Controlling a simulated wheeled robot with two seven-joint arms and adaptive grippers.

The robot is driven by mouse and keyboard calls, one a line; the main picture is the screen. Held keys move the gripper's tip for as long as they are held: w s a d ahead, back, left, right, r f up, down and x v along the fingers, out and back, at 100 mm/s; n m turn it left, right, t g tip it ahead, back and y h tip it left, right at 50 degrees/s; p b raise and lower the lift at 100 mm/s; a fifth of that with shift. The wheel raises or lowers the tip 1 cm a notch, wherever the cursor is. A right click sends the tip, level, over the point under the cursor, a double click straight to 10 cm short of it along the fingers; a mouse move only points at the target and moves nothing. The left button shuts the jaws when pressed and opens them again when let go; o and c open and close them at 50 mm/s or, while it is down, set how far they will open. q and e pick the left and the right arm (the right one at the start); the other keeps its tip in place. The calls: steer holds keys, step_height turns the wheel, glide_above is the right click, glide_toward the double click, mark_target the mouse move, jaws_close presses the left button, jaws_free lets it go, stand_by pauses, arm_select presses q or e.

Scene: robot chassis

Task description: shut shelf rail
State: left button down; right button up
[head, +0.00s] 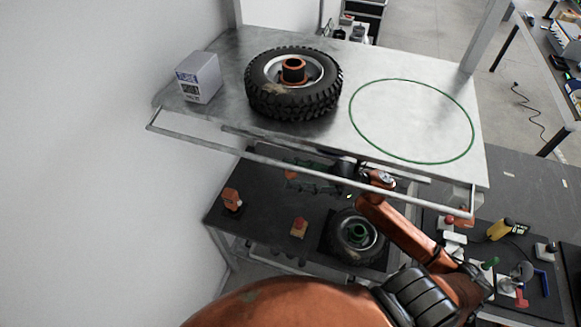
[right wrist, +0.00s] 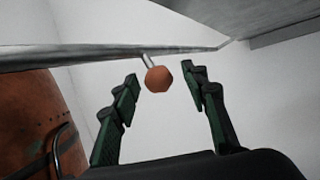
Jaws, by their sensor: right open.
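The shelf rail (head: 300,170) is a thin pale metal bar along the front of the upper shelf (head: 215,115). It stands out from the shelf edge, with a gap between them, most clearly at the left end. My right gripper (head: 292,174) is below the rail, partly hidden by it, with its green fingers pointing left. In the right wrist view the gripper (right wrist: 158,85) is open. An orange knob (right wrist: 158,79) on a short metal pin hangs from a metal edge, between the fingertips in the picture. I cannot tell whether they touch it. My left gripper is out of view.
A tyred wheel (head: 294,82) and a grey-white box (head: 198,78) stand on the upper shelf. A green ring outline (head: 412,80) marks bare shelf at right. The lower dark shelf (head: 265,210) holds another wheel (head: 345,245) and small orange items. A tool bench is at right.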

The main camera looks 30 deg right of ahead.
steer(key=shift+w+a+r, duration=0.15)
steer(key=shift+a+r, duration=0.1)
steer(key=shift+a, duration=0.25)
jaws_close()
stand_by(0.4)
